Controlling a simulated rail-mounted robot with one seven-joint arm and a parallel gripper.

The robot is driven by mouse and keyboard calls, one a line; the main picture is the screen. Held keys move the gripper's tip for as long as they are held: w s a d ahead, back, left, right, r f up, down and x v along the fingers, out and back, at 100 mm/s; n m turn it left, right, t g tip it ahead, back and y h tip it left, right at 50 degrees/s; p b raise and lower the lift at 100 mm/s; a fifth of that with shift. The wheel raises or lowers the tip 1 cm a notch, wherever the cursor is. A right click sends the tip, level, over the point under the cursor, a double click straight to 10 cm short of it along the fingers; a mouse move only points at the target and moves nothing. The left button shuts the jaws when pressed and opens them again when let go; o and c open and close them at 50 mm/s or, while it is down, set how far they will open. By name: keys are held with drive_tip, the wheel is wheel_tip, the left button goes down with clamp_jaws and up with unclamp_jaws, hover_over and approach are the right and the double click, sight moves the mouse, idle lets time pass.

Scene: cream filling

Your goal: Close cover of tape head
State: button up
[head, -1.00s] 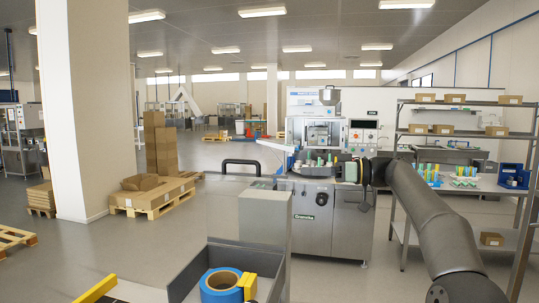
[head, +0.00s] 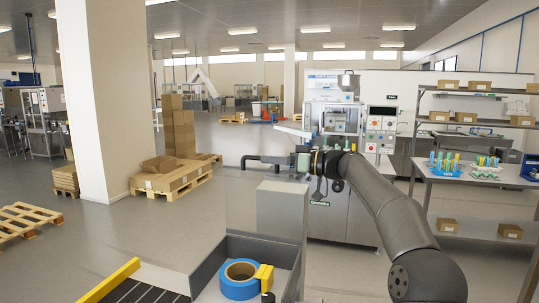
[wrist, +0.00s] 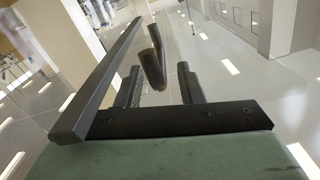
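A clear cover panel with faint edges (head: 240,208) stands behind the grey tape unit, with a black handle (head: 262,158) at its top. A blue tape roll (head: 240,279) lies in the grey open-topped housing (head: 207,277). My gripper (head: 285,160) is at the right end of the handle. In the wrist view, my gripper (wrist: 159,68) has its two dark fingers apart, with a dark bar (wrist: 154,66), apparently part of the handle, between or just beyond them. I cannot tell whether they touch. A long dark bar (wrist: 98,84) runs along the left.
A grey box (head: 283,211) stands just below my gripper. The filling machine (head: 340,215) is behind my arm. A shelf table (head: 470,172) with bottles is at right. Pallets with cartons (head: 172,180) are at left, with open floor between.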

drive_tip(key=shift+w+a, duration=0.2)
drive_tip(key=shift+a, duration=0.4)
clamp_jaws()
drive_tip(key=shift+s+f, duration=0.1)
